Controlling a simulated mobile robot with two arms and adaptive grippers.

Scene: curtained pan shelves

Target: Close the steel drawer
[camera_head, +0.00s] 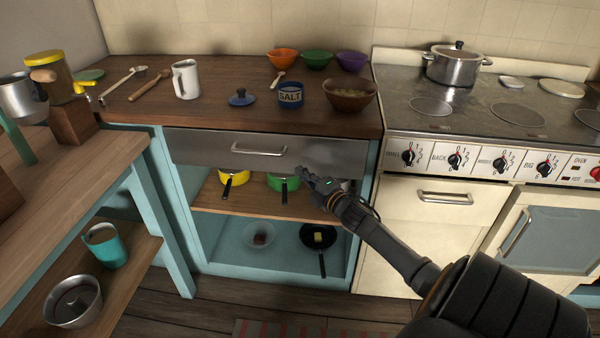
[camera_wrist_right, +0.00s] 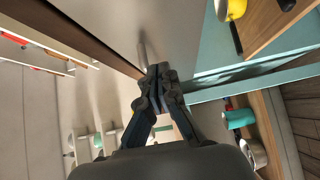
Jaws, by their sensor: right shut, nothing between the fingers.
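The steel drawer (camera_head: 215,150) is under the wooden worktop, with a bar handle (camera_head: 259,151) across its front. From these views I cannot tell exactly how far its front stands out from the cabinet. My right gripper (camera_head: 308,177) is shut and empty, in front of the drawer's lower right part, to the right of and below the handle. In the right wrist view the closed fingertips (camera_wrist_right: 158,72) are close to the grey steel front (camera_wrist_right: 110,22), near its handle (camera_wrist_right: 144,54); whether they touch is unclear. My left gripper is out of view.
Below the drawer, open shelves hold a yellow pot (camera_head: 233,176), a green pot (camera_head: 283,183) and a black pan (camera_head: 320,238). The cooker (camera_head: 440,190) adjoins on the right, a side table (camera_head: 60,180) on the left.

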